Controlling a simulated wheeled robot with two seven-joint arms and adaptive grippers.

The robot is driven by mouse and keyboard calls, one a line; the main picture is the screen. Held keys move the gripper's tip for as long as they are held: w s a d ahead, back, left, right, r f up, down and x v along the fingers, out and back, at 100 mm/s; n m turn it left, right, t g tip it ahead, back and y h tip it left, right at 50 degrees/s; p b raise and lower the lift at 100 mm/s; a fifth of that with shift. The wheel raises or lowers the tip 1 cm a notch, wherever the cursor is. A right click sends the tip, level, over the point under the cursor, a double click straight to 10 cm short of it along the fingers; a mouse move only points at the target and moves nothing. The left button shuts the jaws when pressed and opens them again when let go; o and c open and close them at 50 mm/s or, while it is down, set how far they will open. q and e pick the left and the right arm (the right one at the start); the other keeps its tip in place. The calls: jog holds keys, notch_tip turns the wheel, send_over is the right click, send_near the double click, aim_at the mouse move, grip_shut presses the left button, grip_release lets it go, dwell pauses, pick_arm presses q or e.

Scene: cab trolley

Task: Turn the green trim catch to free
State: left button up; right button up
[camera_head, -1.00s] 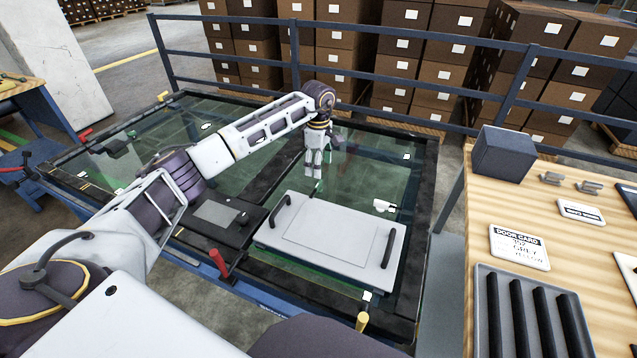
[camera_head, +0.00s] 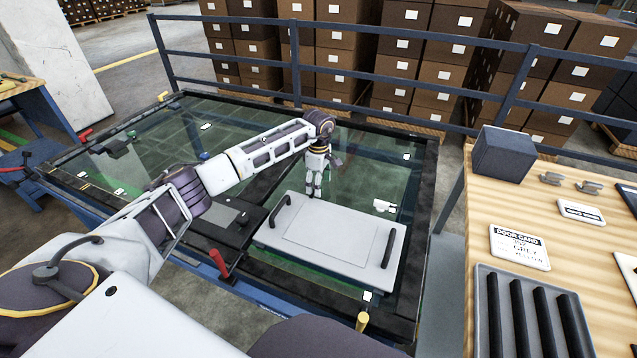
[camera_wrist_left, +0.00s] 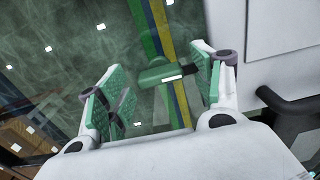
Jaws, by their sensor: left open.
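The green trim catch (camera_wrist_left: 165,73) shows in the left wrist view as a small green block with a bar across it and a white strip along its near edge. It lies on glass over green, yellow and blue stripes. My left gripper (camera_wrist_left: 153,92) is open, with green pads on both fingers. The catch lies between and just beyond the fingertips, nearer the right finger, with no clear contact. In the head view my left gripper (camera_head: 313,192) points down behind the grey panel and hides the catch there. My right gripper is not in view.
The grey panel (camera_head: 330,235) with two dark handles lies close in front of the gripper; a dark handle (camera_wrist_left: 290,105) shows at right in the wrist view. A red lever (camera_head: 220,264) and a yellow one (camera_head: 362,321) stand on the near frame. A rail (camera_head: 400,105) runs behind.

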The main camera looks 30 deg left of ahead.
pick_arm(q)
jog(key=shift+c, duration=0.2)
jog(key=c, duration=1)
jog(key=shift+o, duration=0.2)
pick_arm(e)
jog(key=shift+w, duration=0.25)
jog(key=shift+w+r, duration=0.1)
